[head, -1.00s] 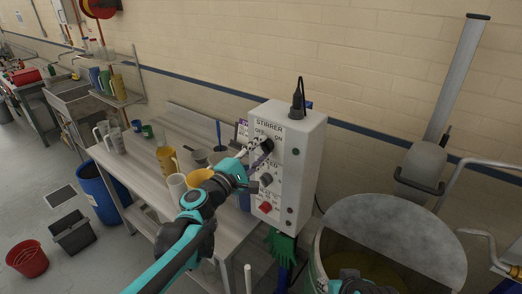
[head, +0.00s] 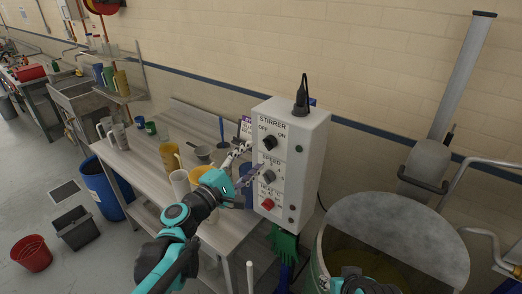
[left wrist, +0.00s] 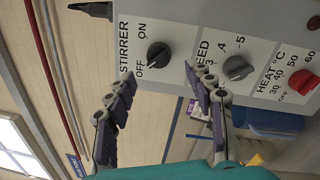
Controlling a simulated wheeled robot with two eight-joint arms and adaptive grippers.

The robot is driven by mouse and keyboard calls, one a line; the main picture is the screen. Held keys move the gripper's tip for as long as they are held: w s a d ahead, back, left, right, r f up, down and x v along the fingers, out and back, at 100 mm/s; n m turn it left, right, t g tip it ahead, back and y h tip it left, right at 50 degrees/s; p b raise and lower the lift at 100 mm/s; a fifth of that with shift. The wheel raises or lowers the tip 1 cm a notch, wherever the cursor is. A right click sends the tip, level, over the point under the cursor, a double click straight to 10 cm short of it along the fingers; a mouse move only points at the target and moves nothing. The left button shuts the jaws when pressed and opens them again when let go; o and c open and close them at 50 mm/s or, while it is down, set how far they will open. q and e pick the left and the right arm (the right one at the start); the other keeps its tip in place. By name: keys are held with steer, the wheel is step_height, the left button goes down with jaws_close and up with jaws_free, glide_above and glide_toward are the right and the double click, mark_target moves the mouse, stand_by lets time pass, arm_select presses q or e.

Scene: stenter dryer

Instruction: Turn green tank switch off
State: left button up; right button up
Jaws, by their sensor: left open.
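The white control box (head: 291,165) stands at the end of the bench beside the tank (head: 322,262). Its top black knob (head: 270,143) is labelled STIRRER, with OFF and ON. In the left wrist view this stirrer knob (left wrist: 159,55) has its white mark towards OFF. My left gripper (head: 247,161) is open and empty, just in front of the box, left of and below the stirrer knob. In the left wrist view its fingertips (left wrist: 159,76) are spread apart and clear of the knob. Part of my right arm shows at the bottom edge; its fingers do not show.
Below are the speed knob (head: 269,176) and the red heat knob (head: 267,204). Mugs, jugs and a pan (head: 201,152) crowd the bench (head: 152,180) left of the box. Green gloves (head: 284,243) hang under it. A grey half lid (head: 400,225) covers part of the tank.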

arm_select(q)
steer(key=v, duration=0.6)
